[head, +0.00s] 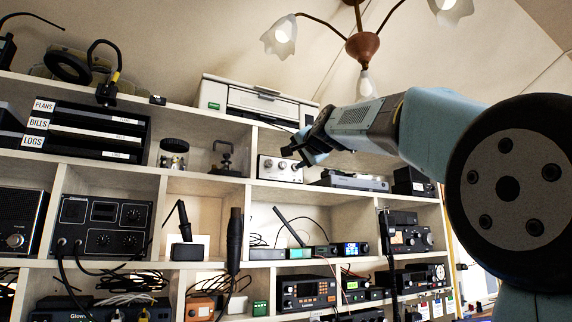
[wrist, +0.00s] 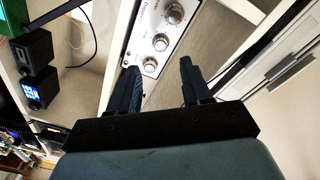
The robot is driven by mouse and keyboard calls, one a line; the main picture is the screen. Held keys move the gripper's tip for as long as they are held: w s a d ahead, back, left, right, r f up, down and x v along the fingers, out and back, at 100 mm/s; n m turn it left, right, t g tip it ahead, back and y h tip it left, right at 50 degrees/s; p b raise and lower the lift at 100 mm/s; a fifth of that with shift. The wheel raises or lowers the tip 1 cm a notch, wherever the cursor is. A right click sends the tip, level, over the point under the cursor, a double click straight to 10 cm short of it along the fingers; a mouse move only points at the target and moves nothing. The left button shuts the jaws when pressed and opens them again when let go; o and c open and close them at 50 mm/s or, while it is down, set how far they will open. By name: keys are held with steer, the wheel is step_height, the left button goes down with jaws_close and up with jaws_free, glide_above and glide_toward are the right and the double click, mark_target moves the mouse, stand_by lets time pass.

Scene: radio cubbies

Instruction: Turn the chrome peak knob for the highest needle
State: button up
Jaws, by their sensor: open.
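A small silver tuner box (head: 280,168) with several round chrome knobs on its face stands in an upper cubby in the head view. In the wrist view its front panel (wrist: 163,28) runs slantwise, with a larger knob (wrist: 174,13) at the top and two smaller knobs, the middle one (wrist: 160,42) and the lower one (wrist: 150,64). The panel lettering is too small to read. No needle can be made out. My gripper (head: 294,157) is in front of the box at its right. In the wrist view the fingers (wrist: 166,78) are apart and empty, with the left fingertip close by the lowest knob.
A white printer (head: 258,100) sits on the shelf above. A flat grey device (head: 350,181) lies in the cubby to the right. Shelf edges and dividers surround the box closely.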

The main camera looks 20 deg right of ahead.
mark_target(284, 165)
steer(key=w, duration=0.5)
steer(key=w+a, duration=0.1)
steer(key=w, duration=0.1)
steer(key=shift+w, duration=0.35)
steer(key=shift+c, duration=0.5)
jaws_close()
steer(key=shift+a, duration=0.15)
